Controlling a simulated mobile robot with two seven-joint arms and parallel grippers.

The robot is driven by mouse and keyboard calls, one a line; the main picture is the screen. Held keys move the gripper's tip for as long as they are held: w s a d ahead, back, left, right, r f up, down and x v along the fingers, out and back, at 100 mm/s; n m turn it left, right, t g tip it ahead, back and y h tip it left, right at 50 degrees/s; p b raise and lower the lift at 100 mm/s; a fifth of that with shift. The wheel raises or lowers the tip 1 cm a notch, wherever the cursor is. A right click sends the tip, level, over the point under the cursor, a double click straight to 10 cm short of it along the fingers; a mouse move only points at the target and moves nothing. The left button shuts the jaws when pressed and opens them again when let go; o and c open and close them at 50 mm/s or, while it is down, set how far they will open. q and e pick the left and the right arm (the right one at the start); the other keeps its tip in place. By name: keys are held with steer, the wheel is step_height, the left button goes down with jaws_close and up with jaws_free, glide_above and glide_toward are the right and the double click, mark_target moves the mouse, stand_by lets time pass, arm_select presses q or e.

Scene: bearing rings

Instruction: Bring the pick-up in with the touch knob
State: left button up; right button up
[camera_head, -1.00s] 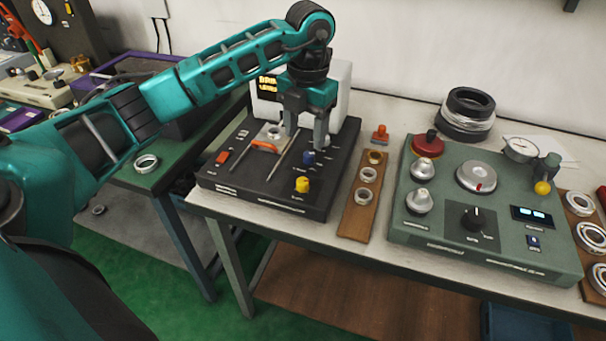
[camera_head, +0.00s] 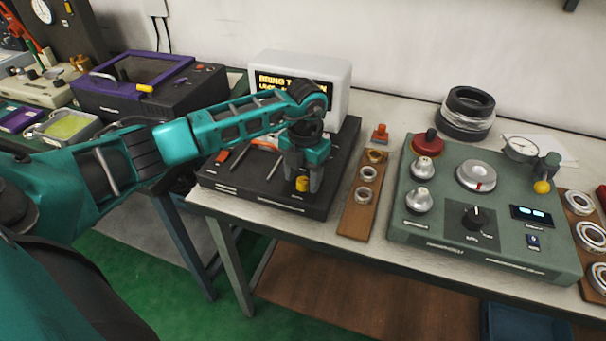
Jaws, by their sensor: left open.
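The black tester box (camera_head: 265,204) sits at the left end of the bench. A yellow knob (camera_head: 302,184) is on its front right part; I cannot read its label, so I cannot tell if it is the touch knob. My left gripper (camera_head: 303,181) points down with open jaws, one finger on each side of the yellow knob. I cannot tell if the fingers touch it. The blue knob and the pick-up area are largely hidden behind my gripper and arm. An orange part (camera_head: 263,144) shows partly on the box. My right gripper is not in view.
A white screen unit (camera_head: 330,79) with yellow text, partly covered, stands behind the box. A wooden strip with rings (camera_head: 353,222) lies to its right, then a green console (camera_head: 455,225) with knobs and a dial gauge. A purple-framed box (camera_head: 180,68) stands at the left.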

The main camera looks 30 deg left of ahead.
arm_select(q)
steer(key=shift+c, duration=0.2)
jaws_close()
stand_by(0.3)
steer(key=shift+m, duration=0.4)
steer(key=m+b, duration=0.2)
steer(key=m, duration=0.2)
steer(key=shift+m, duration=0.3)
steer(key=m+b, duration=0.2)
steer(key=m, duration=0.3)
steer(key=shift+r, duration=0.1)
steer(key=shift+o, duration=0.2)
jaws_free()
